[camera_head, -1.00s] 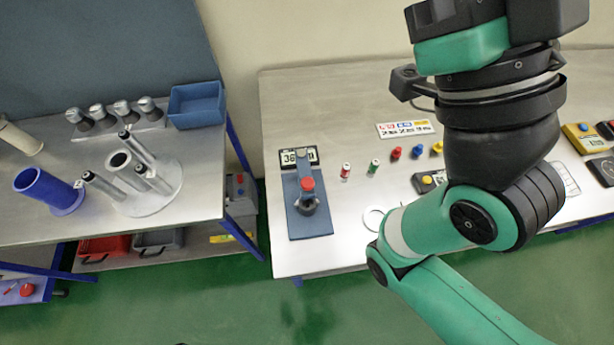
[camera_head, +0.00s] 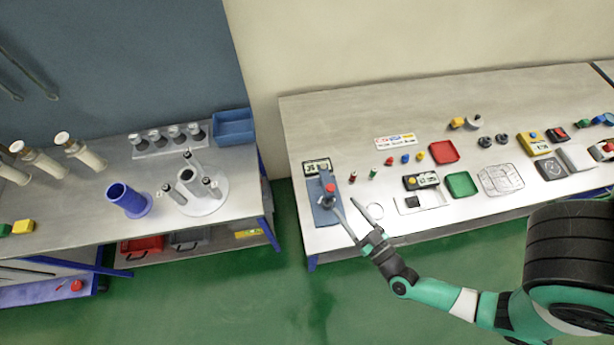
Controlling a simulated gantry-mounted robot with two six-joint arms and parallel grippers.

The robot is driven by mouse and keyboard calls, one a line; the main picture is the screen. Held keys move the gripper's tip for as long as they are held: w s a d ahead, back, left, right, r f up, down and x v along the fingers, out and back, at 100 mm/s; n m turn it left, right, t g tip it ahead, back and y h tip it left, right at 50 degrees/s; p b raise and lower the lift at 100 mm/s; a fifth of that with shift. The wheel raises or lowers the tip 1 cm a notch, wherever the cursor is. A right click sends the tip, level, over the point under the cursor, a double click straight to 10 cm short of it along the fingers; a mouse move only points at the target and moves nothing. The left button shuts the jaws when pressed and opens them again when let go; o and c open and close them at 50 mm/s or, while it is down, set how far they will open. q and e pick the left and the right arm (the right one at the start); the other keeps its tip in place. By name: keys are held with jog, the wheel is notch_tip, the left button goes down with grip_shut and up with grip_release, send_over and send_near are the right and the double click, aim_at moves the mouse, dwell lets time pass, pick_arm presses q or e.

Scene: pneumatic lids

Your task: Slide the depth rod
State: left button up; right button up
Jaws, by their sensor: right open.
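A gauge on a blue base plate (camera_head: 323,211) stands at the left front of the right table. It has a display (camera_head: 317,166) at its back and a red-topped upright part (camera_head: 330,188). I cannot make out for certain which part is the depth rod. My right gripper (camera_head: 345,207) reaches in from the lower right, its thin fingers apart beside the right edge of the gauge's base. It holds nothing that I can see. Whether a finger touches the gauge is too small to tell. My left gripper is out of view.
Small red and green pegs (camera_head: 373,174) stand right of the gauge. A white ring (camera_head: 374,211) lies close to the right gripper. Red (camera_head: 443,152) and green (camera_head: 462,185) trays lie farther right. The left table holds a blue tube (camera_head: 128,200) and a rod stand (camera_head: 205,203).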

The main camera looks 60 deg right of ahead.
aim_at(324, 184)
jog(key=shift+b+x, duration=0.35)
jog(key=shift+x, duration=0.5)
jog(key=b+x, duration=0.1)
jog(key=x, duration=0.9)
grip_shut()
dwell(0.6)
